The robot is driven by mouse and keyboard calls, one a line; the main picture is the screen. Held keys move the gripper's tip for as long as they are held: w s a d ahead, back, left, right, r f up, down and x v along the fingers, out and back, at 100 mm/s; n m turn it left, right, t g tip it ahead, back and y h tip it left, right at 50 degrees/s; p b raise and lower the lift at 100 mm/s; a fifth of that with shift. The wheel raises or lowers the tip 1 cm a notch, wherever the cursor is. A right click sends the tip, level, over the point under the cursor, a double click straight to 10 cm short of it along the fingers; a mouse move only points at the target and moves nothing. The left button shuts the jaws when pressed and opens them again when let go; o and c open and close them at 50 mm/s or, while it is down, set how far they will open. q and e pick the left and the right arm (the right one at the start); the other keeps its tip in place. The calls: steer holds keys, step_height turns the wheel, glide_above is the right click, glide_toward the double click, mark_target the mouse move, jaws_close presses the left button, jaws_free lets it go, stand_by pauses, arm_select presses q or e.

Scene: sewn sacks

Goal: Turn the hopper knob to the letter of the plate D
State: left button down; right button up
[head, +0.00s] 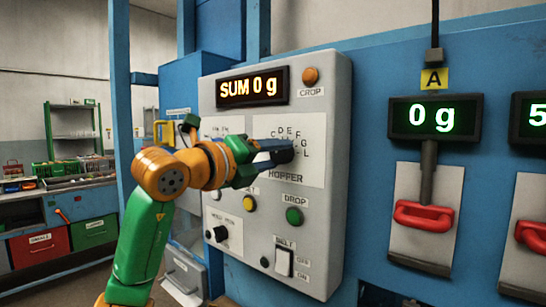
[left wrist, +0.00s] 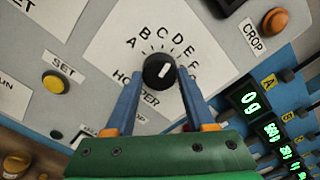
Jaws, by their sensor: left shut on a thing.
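The black hopper knob (left wrist: 157,80) sits below an arc of letters on a white dial plate (left wrist: 117,72) marked HOPPER. Its white mark points up and slightly right in the left wrist view, toward the C and D side; the exact letter is hard to tell. My left gripper (left wrist: 160,75) is shut on the knob, with one blue finger on each side. In the head view my left gripper (head: 283,152) reaches the dial from the left and hides part of the knob and letters. A yellow plate A (head: 434,79) hangs above a display. I cannot make out plate D.
The grey panel (head: 335,190) carries a SUM 0 g display (head: 253,87), an orange CROP button (head: 310,75), a green DROP button (head: 294,216) and a BELT switch (head: 284,262). A red handle (head: 424,216) is at the right. Shelves and crates stand far left.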

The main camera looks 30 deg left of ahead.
arm_select(q)
steer(key=shift+r, duration=0.15)
steer(key=shift+c, duration=1.2)
jaws_free()
steer(key=shift+s+f, duration=0.2)
steer(key=s+b, duration=0.2)
steer(key=s, duration=0.4)
steer(key=shift+s+a+b, duration=0.3)
steer(key=shift+s+b, duration=0.05)
steer(key=shift+r, duration=0.1)
